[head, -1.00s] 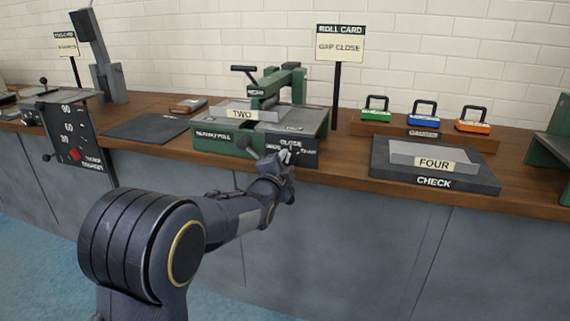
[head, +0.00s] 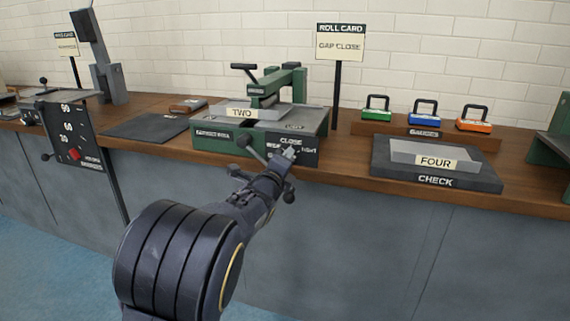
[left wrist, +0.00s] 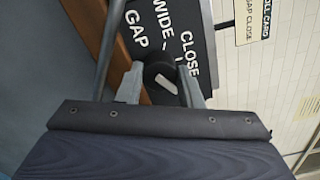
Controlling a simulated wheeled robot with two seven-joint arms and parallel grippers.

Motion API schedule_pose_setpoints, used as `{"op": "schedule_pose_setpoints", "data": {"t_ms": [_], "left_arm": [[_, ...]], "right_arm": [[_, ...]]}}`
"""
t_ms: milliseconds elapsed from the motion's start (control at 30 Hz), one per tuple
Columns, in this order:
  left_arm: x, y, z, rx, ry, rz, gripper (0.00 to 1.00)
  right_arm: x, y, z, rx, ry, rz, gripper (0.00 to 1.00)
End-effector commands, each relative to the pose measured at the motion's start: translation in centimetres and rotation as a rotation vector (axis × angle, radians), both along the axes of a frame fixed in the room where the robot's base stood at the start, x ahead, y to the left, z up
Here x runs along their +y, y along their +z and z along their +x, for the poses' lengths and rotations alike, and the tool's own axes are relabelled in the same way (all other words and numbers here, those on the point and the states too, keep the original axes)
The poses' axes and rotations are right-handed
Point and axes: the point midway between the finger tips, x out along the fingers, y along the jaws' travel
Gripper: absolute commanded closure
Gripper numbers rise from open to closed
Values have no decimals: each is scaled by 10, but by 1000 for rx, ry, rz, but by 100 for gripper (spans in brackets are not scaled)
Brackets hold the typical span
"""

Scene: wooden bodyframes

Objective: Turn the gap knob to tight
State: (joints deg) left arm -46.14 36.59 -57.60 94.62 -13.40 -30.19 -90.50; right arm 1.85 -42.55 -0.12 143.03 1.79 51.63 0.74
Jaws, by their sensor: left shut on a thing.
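The gap knob (left wrist: 161,78) is a dark round knob with a pale pointer mark. It sits on the black gap panel (left wrist: 146,30), which is lettered GAP, WIDE and CLOSE. My left gripper (left wrist: 160,85) is shut on the knob, one finger on each side of it. In the head view my left gripper (head: 287,156) is at the front right of the green press (head: 225,140) and hides the knob. The pale mark lies tilted in the left wrist view; which label it points to I cannot tell. My right gripper is not in view.
A sign reading ROLL CARD, GAP CLOSE (head: 340,43) stands behind the press. A block labelled TWO (head: 262,112) lies on the press. A lever with a ball end (head: 252,148) is just left of my gripper. The CHECK plate (head: 470,181) is to the right.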

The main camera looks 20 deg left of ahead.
Motion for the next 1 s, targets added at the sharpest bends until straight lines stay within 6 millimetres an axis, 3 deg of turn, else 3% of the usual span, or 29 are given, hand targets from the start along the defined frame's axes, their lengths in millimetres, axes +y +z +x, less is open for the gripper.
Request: {"op": "schedule_pose_setpoints", "data": {"t_ms": [633,667,800,1000], "left_arm": [[-1,-2,0,3,-1,52,90],[-1,-2,0,3,-1,52,63],[0,-1,0,2,-1,50,45],[0,-1,0,1,0,49,45]], "right_arm": [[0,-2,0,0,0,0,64],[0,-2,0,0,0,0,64],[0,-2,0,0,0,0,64],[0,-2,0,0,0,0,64]]}}
